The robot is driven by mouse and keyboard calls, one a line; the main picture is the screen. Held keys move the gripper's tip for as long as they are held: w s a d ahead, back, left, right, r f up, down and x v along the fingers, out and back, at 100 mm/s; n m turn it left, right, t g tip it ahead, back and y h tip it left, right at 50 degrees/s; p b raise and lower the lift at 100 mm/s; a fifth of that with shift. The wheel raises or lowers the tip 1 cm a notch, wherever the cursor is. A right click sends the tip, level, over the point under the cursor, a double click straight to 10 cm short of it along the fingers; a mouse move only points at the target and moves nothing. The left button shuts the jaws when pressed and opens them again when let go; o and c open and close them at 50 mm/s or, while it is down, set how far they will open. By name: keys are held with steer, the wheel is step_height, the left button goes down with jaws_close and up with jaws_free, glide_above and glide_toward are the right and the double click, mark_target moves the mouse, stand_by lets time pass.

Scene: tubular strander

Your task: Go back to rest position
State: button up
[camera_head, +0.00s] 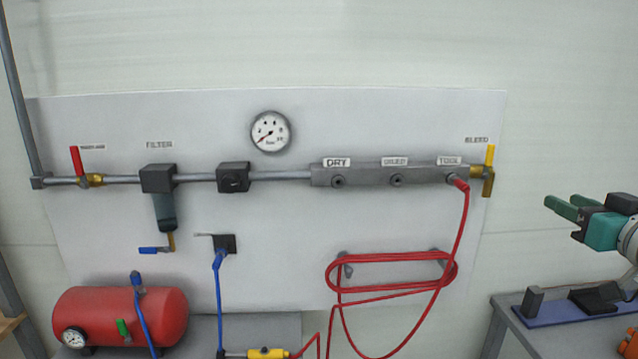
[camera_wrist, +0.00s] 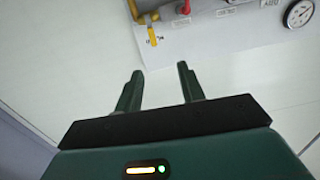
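Beyond the fingers are bare pale wall and part of the panel, seen tilted.
A white panel (camera_head: 300,220) carries a pipe, a gauge (camera_head: 270,132) and a manifold (camera_head: 380,174). A red hose (camera_head: 392,258) hangs coiled from it. A red tank (camera_head: 120,316) stands lower left. The grey table (camera_head: 520,338) at lower right holds a blue base with dark blocks.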

steer(key=s+a+f+g+y, duration=0.1)
steer(key=a+f+g+y, duration=0.15)
steer(key=a+f, duration=0.45)
steer(key=a+f+g+y, duration=0.1)
steer(key=a+f+g, duration=0.25)
steer(key=a, duration=0.65)
steer(key=s+a+f+g+h, duration=0.5)
steer(key=s+a+f, duration=0.4)
steer(key=s+f, duration=0.4)
steer(key=shift+s+m+g, duration=0.4)
steer(key=shift+g, duration=0.1)
